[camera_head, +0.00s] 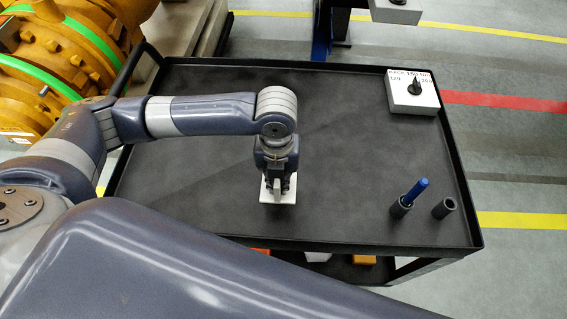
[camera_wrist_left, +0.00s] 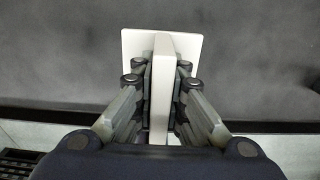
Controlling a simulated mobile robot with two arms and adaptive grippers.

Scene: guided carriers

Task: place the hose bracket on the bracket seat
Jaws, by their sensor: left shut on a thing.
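The hose bracket (camera_head: 281,198) is a pale piece with a flat plate and an upright web, over the near middle of the black cart top. My left gripper (camera_head: 277,188) points down and is shut on its web. In the left wrist view the web of the bracket (camera_wrist_left: 162,85) stands between the two fingers of my left gripper (camera_wrist_left: 160,88), with the flat plate beyond. I cannot tell whether the plate touches the cart top. I cannot make out a bracket seat for certain. My right gripper is not in view.
The black cart top (camera_head: 345,130) has a raised rim. A pale box with a black knob (camera_head: 413,92) stands at its far right corner. A dark holder with a blue pen-like item (camera_head: 415,192) and an empty dark cup (camera_head: 444,208) stand near right. Yellow machinery (camera_head: 60,50) is far left.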

